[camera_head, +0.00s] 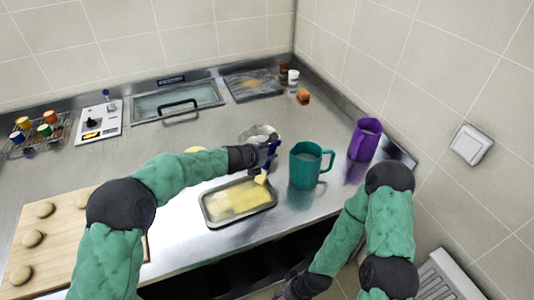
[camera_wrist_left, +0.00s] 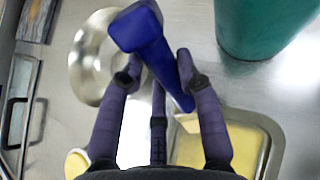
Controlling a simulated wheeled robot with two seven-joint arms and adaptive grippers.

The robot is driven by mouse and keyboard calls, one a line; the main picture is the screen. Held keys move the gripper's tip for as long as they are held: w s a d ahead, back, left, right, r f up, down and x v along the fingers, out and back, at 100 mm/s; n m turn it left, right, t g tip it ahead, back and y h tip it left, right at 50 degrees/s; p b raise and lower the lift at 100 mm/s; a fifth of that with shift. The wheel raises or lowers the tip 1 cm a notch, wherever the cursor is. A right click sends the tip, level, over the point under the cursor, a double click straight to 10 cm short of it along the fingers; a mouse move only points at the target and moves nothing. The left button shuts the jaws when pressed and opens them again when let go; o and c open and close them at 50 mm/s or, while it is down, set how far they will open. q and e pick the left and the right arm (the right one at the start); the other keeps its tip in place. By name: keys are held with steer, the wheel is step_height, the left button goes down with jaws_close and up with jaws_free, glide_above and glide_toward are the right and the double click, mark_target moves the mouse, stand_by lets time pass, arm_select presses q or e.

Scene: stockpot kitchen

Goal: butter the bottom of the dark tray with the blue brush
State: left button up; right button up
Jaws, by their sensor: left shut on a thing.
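My left gripper (camera_head: 262,156) is shut on the blue brush (camera_head: 270,148), just above the far right corner of the dark tray (camera_head: 208,223). The brush's pale bristle end (camera_head: 261,178) points down at the tray's far edge; I cannot tell whether it touches. The tray's bottom shows a yellow, uneven butter layer (camera_head: 235,200). In the left wrist view the brush's blue handle (camera_wrist_left: 160,60) slants between the fingers and hides the bristles, and the tray shows at lower right (camera_wrist_left: 274,140). My right gripper (camera_head: 293,287) is low at the front, dark and partly cut off, its jaws unclear.
A teal jug (camera_head: 303,170) stands close right of the tray, with a purple jug (camera_head: 365,140) beyond. A metal bowl (camera_wrist_left: 85,70) lies behind the gripper. A wooden board (camera_head: 60,245) with pale dough rounds is at left. A sink (camera_head: 178,103) and scale (camera_head: 98,122) are behind.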

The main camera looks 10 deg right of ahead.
arm_select(q)
steer(key=shift+r+p, duration=2.4)
steer(key=shift+r, duration=0.4)
step_height(320, 180, up, 3)
steer(key=p, duration=0.3)
steer(key=shift+f, duration=0.1)
